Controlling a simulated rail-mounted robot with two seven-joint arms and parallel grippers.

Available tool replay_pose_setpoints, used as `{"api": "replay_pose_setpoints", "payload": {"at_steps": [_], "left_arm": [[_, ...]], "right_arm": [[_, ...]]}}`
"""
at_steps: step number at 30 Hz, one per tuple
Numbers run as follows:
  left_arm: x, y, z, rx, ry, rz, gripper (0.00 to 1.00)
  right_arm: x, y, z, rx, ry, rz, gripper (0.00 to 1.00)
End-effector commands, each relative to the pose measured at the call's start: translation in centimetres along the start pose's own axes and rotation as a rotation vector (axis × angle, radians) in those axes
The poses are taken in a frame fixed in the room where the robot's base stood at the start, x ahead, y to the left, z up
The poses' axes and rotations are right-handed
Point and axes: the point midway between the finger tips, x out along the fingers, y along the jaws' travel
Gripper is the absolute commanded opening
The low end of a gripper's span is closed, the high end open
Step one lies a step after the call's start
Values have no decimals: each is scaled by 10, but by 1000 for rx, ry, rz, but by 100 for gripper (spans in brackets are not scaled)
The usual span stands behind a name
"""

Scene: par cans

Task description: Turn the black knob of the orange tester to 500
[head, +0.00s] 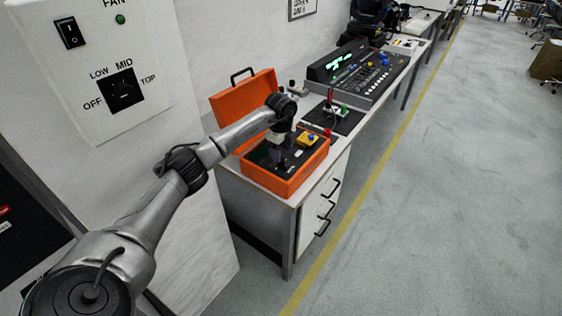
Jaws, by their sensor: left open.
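The orange tester (276,184) is an open orange case with a black panel, on the near end of the bench; its lid (243,97) stands raised behind it. My left arm reaches in from the lower left, and my left gripper (277,156) points down over the left part of the panel. The gripper is open. The black knob cannot be made out; the gripper and wrist cover that part of the panel. Whether the fingers are around the knob or above it, I cannot tell. A yellow block with a blue top (308,140) sits on the panel's right side.
A black mat with small tools (335,116) lies beyond the tester, then a mixing console (358,75). A wall panel (90,70) with a fan knob and switch is at upper left. Drawers (322,207) are under the bench.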

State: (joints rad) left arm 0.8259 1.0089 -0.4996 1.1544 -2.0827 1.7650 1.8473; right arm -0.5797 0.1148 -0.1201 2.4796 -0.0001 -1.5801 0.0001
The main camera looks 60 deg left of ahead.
Motion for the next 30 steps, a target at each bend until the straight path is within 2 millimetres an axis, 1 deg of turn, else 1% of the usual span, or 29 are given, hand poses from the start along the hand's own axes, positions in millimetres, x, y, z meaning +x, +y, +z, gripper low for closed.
{"api": "replay_pose_setpoints", "payload": {"at_steps": [1,3,9,15,22,23,30], "left_arm": [[10,0,0,0,0,1,55],[19,0,0,0,0,2,55],[35,0,0,0,0,0,55],[40,0,0,0,0,0,55],[40,0,0,0,0,-1,55],[40,0,0,0,0,-1,54],[40,0,0,0,0,-1,31]], "right_arm": [[4,0,1,0,0,0,43],[6,0,2,0,0,0,43],[9,0,3,-2,-1,1,43],[10,2,4,-7,-2,5,43],[10,2,4,-9,-2,7,43],[10,2,4,-9,-2,7,43],[10,2,4,-7,-2,6,43]]}}
